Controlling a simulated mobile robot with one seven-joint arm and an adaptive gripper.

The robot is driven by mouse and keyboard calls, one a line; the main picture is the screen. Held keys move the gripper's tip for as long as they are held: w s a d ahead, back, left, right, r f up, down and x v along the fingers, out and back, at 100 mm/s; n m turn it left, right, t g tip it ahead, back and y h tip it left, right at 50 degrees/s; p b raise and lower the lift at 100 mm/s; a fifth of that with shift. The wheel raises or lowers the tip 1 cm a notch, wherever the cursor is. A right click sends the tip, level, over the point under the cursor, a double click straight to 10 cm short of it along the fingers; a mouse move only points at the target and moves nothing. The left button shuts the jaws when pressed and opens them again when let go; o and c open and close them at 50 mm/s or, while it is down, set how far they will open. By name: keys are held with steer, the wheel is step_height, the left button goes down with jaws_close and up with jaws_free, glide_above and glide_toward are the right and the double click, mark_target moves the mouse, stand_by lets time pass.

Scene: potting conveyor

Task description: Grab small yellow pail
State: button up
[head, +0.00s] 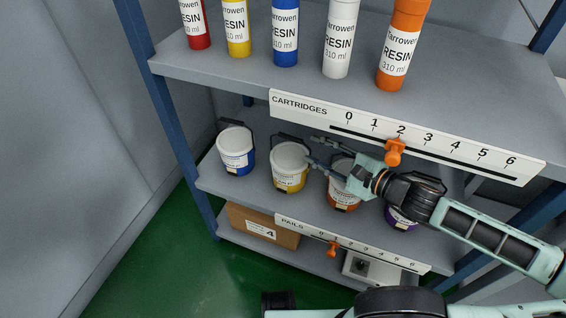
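The small yellow pail (289,182) stands upright on the middle shelf in the head view, second from the left. It has a pale lid, a white label and a dark handle behind the lid. My gripper (314,150) reaches in from the right, with its fingers spread and pointing left toward the pail's upper right side. No object shows between the fingertips. I cannot tell whether a finger touches the pail.
A blue pail (236,160) stands left of the yellow one. An orange pail (338,194) and a purple pail (400,220) stand to the right, partly hidden by my arm. The cartridge shelf (320,88) hangs above. A cardboard box (258,226) sits below.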

mark_target(292, 139)
steer(key=b+x, duration=0.3)
steer(key=x, duration=0.7)
steer(key=shift+w+a+f, duration=0.2)
steer(key=shift+w, duration=0.1)
steer(key=shift+c, duration=0.3)
jaws_close()
steer(key=shift+r, duration=0.1)
